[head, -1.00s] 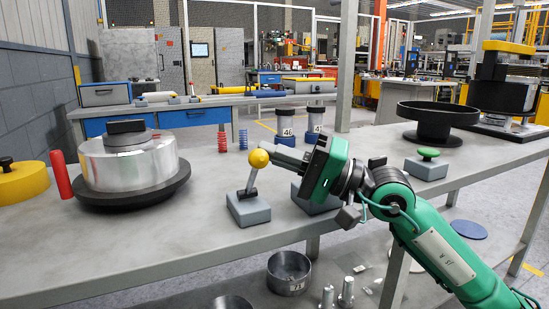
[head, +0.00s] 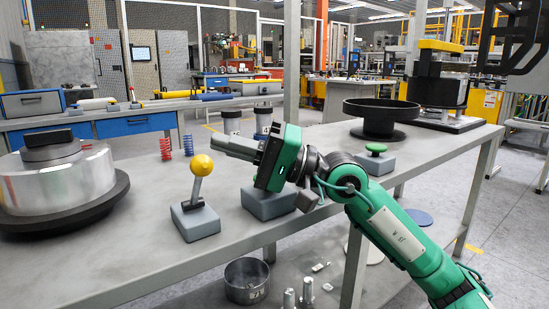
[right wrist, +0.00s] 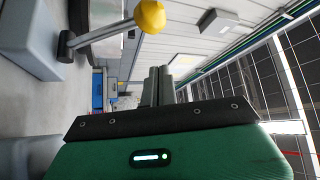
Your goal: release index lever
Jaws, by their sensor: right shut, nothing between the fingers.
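The index lever (head: 196,190) is a short grey stick with a yellow ball knob (head: 202,165) on a grey block base (head: 195,222). It stands on the grey table, leaning slightly right in the head view. My right gripper (head: 226,145) is shut and empty. Its fingertips are just above and right of the knob in the picture; a small gap shows. In the right wrist view the shut fingers (right wrist: 163,84) point away from the camera, and the knob (right wrist: 150,16) is above them, apart. My left gripper is not in view.
A silver drum on a black disc (head: 62,215) stands at the left. A grey box (head: 268,203) sits below my right gripper. A green button box (head: 375,160) and a black round tray (head: 381,115) are further right. Red and blue springs (head: 188,146) stand behind the lever.

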